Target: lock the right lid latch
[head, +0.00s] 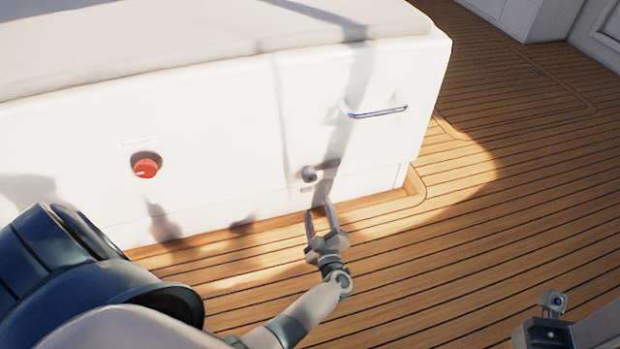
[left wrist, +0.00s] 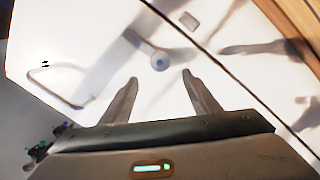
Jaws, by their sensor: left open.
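The right lid latch (head: 310,174) is a small grey round knob with a dark centre, low on the white locker front. In the left wrist view the latch (left wrist: 160,62) shows a blue centre and a short arm reaching to the upper left. My left gripper (head: 318,207) is open and empty, just below the latch in the head view, its fingers pointing at the locker front. In the left wrist view my left gripper (left wrist: 159,77) has the latch ahead, roughly between its fingertips, apparently not touching. Part of my right arm shows at the bottom right; its jaws cannot be made out.
A metal bar handle (head: 375,108) is above and right of the latch. A red knob (head: 146,167) is on the front to the left. A pale cushion (head: 200,35) covers the locker top. The teak deck (head: 450,250) in front is clear.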

